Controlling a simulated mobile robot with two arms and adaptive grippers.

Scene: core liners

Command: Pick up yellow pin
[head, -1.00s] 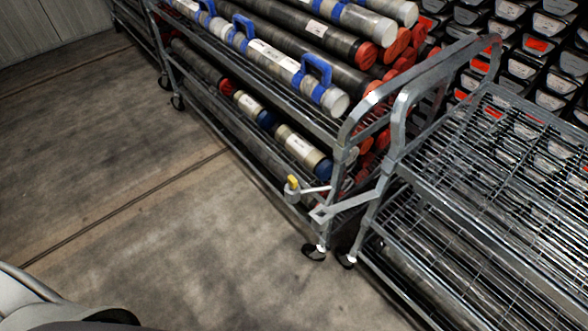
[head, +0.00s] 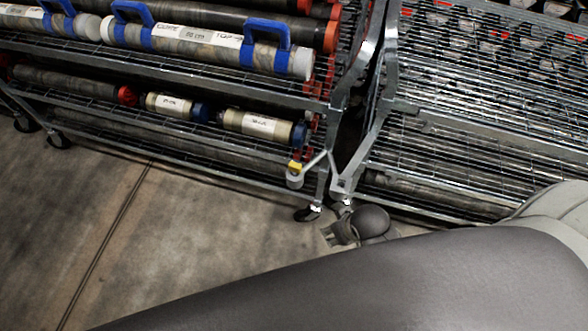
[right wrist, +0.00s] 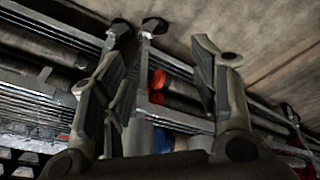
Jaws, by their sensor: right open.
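The yellow pin (head: 295,167) shows as a small yellow piece on top of a pale cylindrical fitting (head: 294,181). That fitting is at the lower corner of the rack, on a short bar near the rack's end post. My right gripper (head: 328,236) is low, in front of the two carts' wheels, below and a little right of the pin in the head view. It is apart from the pin. In the right wrist view its two fingers (right wrist: 160,58) are spread with nothing seen held between them. I cannot make out the pin there. My left gripper is out of view.
The left rack (head: 215,85) holds core tubes with blue handles and red or white caps. A wire-shelf cart (head: 480,128) stands close on its right. Casters (head: 307,213) stand near my gripper. The concrete floor (head: 190,235) at left is clear. My arm covers the lower right.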

